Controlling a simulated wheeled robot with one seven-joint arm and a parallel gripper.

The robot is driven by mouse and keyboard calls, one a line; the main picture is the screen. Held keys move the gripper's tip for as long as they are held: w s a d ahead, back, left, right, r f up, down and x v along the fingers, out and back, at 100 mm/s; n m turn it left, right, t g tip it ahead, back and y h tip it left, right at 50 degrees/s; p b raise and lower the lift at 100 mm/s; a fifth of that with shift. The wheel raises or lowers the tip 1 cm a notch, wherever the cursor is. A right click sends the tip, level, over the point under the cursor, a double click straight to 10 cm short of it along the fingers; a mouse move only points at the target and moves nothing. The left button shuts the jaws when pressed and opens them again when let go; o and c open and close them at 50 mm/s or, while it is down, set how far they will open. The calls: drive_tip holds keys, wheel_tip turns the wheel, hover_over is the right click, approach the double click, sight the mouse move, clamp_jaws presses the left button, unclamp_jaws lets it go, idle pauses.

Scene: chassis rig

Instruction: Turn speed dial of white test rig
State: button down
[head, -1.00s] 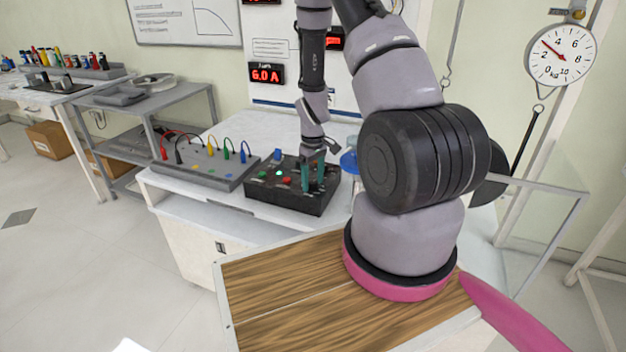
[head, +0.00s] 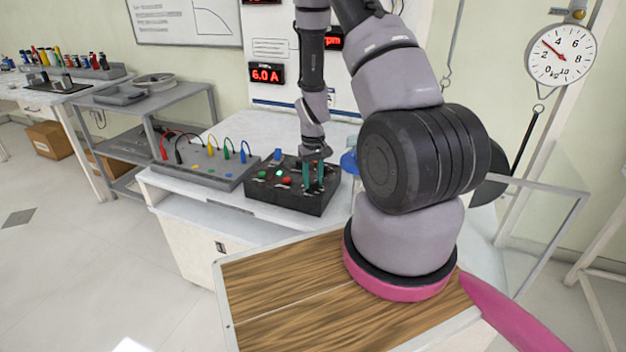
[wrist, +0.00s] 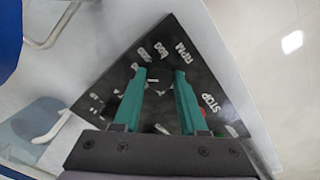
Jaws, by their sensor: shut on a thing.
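The black control box (head: 290,205) sits on the white test rig's bench top (head: 262,130). It carries a lit green lamp, a red button and a blue part. My gripper (head: 313,176) points down at the right part of the box, its two teal fingers a small gap apart. In the wrist view the fingertips (wrist: 161,75) reach the black panel (wrist: 112,78) among white markings, with "RPM", "600" and "STOP" readable. The gripper is shut on the speed dial, which is mostly hidden between and under the fingers.
A grey board (head: 205,165) with coloured leads lies left of the box. A red display (head: 266,73) behind reads 6.0 A; my arm partly covers another marked rpm. A blue round part (head: 349,162) is close right of the box. A wood-topped surface (head: 290,290) is in front.

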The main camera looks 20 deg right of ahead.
sight(313, 181)
drive_tip(key=m, duration=0.4)
drive_tip(key=shift+m, duration=0.3)
drive_tip(key=m, duration=0.4)
idle(0.3)
drive_tip(key=shift+c, duration=2.3)
unclamp_jaws()
wheel_tip(313, 181, up, 11)
drive_tip(key=shift+f, duration=0.1)
